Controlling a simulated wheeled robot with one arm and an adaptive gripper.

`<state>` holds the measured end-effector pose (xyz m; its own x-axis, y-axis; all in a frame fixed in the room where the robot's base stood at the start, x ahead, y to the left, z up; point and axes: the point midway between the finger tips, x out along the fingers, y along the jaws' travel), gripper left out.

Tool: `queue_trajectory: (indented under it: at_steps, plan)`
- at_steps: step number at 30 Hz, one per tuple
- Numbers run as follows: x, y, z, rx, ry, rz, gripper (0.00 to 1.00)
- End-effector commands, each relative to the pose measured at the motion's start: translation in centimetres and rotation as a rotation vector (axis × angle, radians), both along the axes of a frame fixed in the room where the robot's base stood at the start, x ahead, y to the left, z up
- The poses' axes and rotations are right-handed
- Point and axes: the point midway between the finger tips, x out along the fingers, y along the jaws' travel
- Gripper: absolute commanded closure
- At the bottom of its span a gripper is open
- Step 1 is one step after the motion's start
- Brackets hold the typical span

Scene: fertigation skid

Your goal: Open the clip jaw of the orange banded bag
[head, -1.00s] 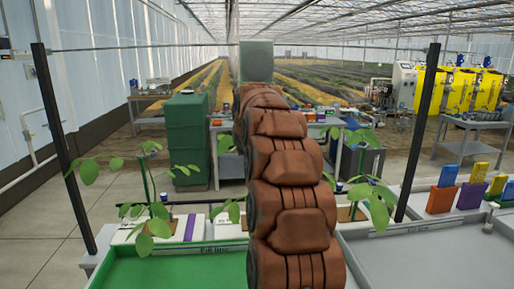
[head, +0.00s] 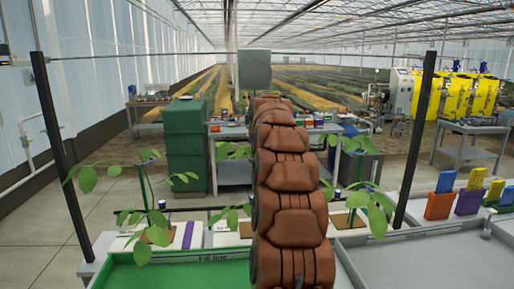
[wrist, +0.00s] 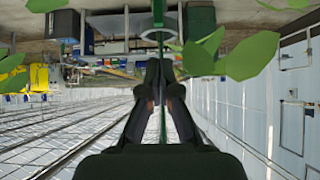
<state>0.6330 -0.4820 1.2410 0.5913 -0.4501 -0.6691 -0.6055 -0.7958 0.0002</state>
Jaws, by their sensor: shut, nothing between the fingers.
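I cannot make out a bag with an orange band or its clip jaw in either view. Leafy seedlings on green stakes stand behind the trays, one at the left (head: 145,215) and one at the right (head: 370,195). My gripper (wrist: 162,62) shows in the wrist view with its dark fingers together and nothing between them. A green stake (wrist: 171,20) and leaves (wrist: 230,55) show beyond the fingertips. I cannot tell whether they touch. In the head view my arm hides the middle and the gripper.
A green tray (head: 180,274) is at front left and a grey tray (head: 430,265) at front right. Orange (head: 440,206) and purple (head: 468,202) holders with coloured cards stand at the right. Dark posts rise at left (head: 65,160) and right (head: 418,140). A green cabinet (head: 186,150) stands behind.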

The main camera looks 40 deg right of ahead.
Motion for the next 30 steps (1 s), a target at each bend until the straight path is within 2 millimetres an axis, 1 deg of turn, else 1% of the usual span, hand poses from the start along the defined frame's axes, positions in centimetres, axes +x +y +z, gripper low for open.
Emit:
queue_trajectory:
  at_steps: [12,18,24,30]
  plan:
    - [3.1,-2.4,-3.5,0.002,0.003,0.0,1.0]
    - [4.5,-3.4,-4.8,-0.001,0.0,0.001,1.0]
    - [5.1,-3.9,-5.8,0.001,0.0,0.001,1.0]
    - [5.2,-3.9,-5.9,0.0,-0.001,0.001,1.0]
